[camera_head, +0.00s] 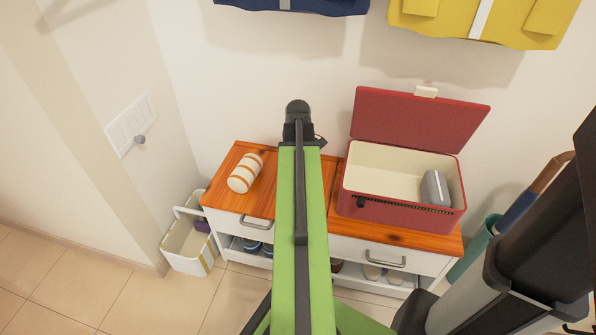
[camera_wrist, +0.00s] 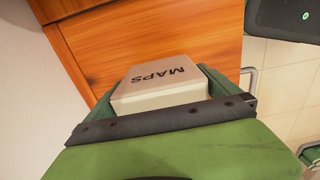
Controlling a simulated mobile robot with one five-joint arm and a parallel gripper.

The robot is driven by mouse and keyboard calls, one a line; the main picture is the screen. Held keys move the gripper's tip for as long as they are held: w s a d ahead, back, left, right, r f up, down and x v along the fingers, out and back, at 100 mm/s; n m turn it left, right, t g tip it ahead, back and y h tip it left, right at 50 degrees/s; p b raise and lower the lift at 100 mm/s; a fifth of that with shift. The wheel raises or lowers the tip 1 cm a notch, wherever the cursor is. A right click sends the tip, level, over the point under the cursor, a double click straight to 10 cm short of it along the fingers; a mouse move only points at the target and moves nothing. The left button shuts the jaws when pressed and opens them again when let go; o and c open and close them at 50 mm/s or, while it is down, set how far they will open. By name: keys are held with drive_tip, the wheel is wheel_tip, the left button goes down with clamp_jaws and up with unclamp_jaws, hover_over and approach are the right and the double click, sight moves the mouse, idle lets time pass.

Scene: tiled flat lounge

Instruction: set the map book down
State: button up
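The map book (camera_wrist: 160,88) is a pale block with "MAPS" printed on its face, seen in the wrist view. My gripper (camera_wrist: 163,82) has its green fingers on both sides of the book and holds it. Beyond it in the wrist view is the orange wooden top (camera_wrist: 150,42) of a cabinet; I cannot tell whether the book touches it. In the head view my green arm reaches over the middle of this wooden top (camera_head: 225,202) and hides the gripper and the book.
A striped cream and brown roll (camera_head: 245,173) lies on the left of the top. An open red box (camera_head: 400,213) with a grey item (camera_head: 434,188) inside stands on the right, lid up. A white basket (camera_head: 184,265) is on the floor left. A teal container (camera_head: 470,250) stands right.

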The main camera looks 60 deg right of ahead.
wheel_tip(320, 180, up, 13)
drive_tip(key=p, duration=1.2)
drive_tip(key=shift+f+p, duration=0.2)
drive_tip(key=shift+p, duration=0.1)
drive_tip(key=shift+f, duration=0.1)
drive_tip(key=w+a+m, duration=0.1)
drive_tip(key=w+a, duration=0.8)
drive_tip(key=a, duration=0.3)
drive_tip(key=w+a, duration=0.9)
drive_tip(key=a, duration=0.3)
drive_tip(key=w+a+m, duration=0.1)
drive_tip(key=a, duration=1.1)
drive_tip(key=w+a+m, duration=0.1)
drive_tip(key=w+a, duration=0.1)
drive_tip(key=a, duration=1.1)
drive_tip(key=shift+w+a, duration=0.25)
drive_tip(key=shift+a, duration=0.05)
